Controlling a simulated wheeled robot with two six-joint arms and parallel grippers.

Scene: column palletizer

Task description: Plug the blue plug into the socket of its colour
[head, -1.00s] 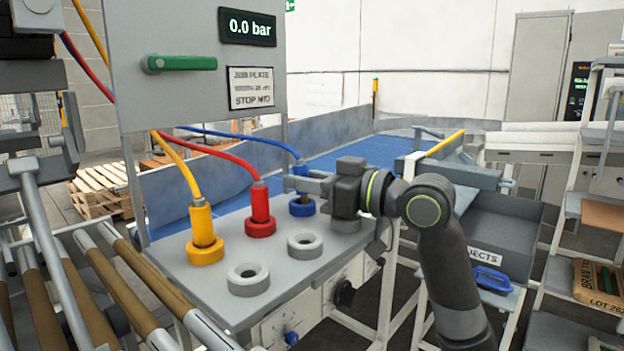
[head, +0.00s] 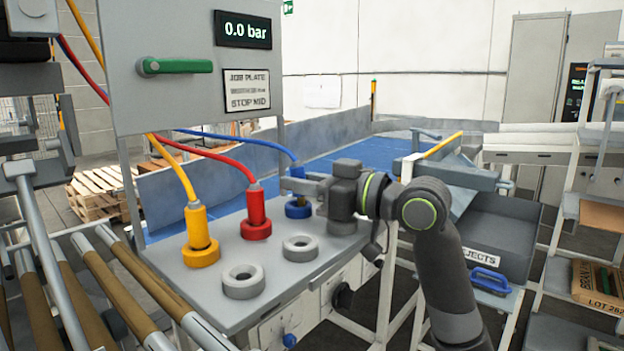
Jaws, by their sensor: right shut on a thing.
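The blue plug (head: 297,172) stands upright at the far end of the grey panel top, with its blue cable rising behind it. My right gripper (head: 300,186) is shut on the blue plug from the right, and its fingers hide the plug's middle. The blue socket ring (head: 298,211) is directly below the plug. The plug's lower end meets or overlaps the ring in the picture; I cannot tell how deep it sits. My left gripper is not in view.
A yellow plug (head: 197,224) and a red plug (head: 256,206) stand in rings of their own colours. Grey empty sockets (head: 243,282) and (head: 300,248) lie in front. The upright panel carries a green handle (head: 175,66) and a display reading 0.0 bar (head: 243,30). Rollers (head: 120,285) lie left.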

